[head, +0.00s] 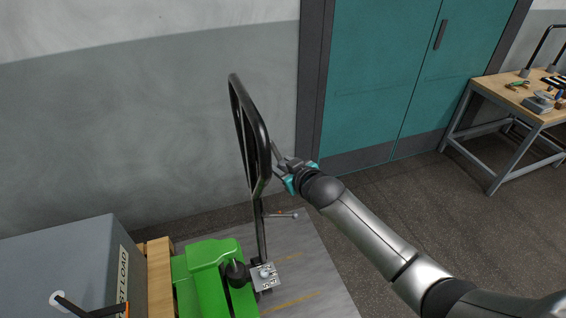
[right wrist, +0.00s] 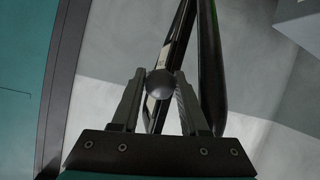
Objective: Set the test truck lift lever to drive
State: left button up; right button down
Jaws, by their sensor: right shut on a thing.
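The green pallet truck (head: 213,272) stands at the lower middle of the head view, with a tall black loop handle (head: 262,130) rising from it. My right gripper (head: 279,161) is at the right side of the loop. In the right wrist view, my right gripper (right wrist: 160,92) is shut on a grey ball knob (right wrist: 159,83), which looks like the lift lever's end. The black handle bars (right wrist: 212,70) pass behind and beside the knob. The lever's setting cannot be read.
A grey box marked "LOAD" (head: 70,262) sits on a wooden pallet (head: 159,280) at the lower left. Teal doors (head: 380,90) and a workbench (head: 500,88) stand behind.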

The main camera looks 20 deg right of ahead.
jog(key=c, duration=0.7)
grip_release()
jog(key=p+v, duration=0.1)
jog(key=v, duration=1.4)
jog(key=shift+s+f, duration=0.1)
